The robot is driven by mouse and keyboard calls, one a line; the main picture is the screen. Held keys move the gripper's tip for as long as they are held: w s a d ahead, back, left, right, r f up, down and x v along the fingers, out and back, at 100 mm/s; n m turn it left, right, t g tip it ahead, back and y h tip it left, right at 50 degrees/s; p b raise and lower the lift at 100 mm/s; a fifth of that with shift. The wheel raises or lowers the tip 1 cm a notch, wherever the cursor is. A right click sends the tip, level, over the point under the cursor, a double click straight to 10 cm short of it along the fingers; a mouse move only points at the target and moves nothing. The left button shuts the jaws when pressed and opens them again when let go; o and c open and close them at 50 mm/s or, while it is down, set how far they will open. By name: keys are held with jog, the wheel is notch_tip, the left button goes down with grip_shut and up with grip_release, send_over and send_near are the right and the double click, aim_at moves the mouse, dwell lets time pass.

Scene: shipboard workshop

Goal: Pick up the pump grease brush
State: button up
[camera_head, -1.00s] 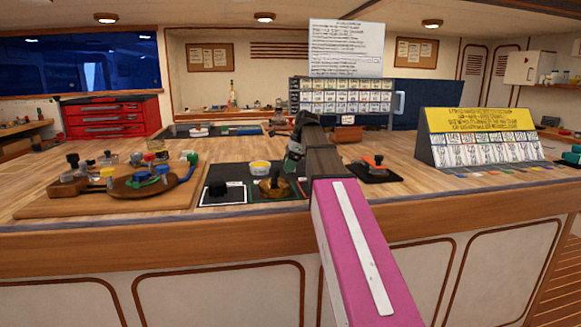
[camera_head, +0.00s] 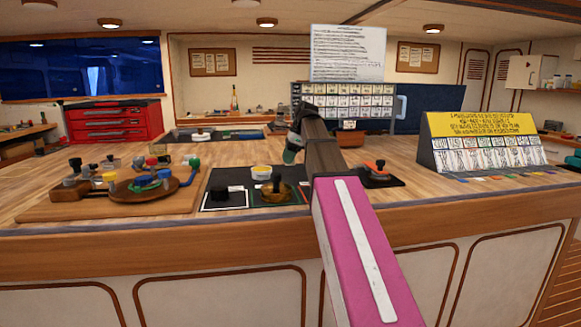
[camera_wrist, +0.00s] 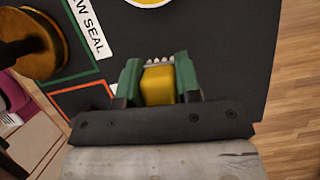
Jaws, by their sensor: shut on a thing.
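My gripper (camera_wrist: 158,82) has its green fingers closed on a yellow block-like thing (camera_wrist: 159,86) with a row of pale tips at its far end; it looks like the pump grease brush. In the head view my gripper (camera_head: 291,152) hangs above the back of the dark mat (camera_head: 235,180), apart from the bench top. The held thing cannot be made out there. In the wrist view the dark mat lies below the fingers.
A wooden board (camera_head: 100,207) with parts is left. An orange-handled tool (camera_head: 378,171) sits right. Bare bench lies beyond.

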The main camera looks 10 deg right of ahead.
jog(key=s+a+r, duration=0.1)
jog(key=a+r, duration=0.5)
jog(key=a, duration=0.4)
jog(key=shift+a, duration=0.4)
jog(key=shift+r, duration=0.1)
jog(key=o, duration=0.3)
jog(key=shift+c, duration=1.1)
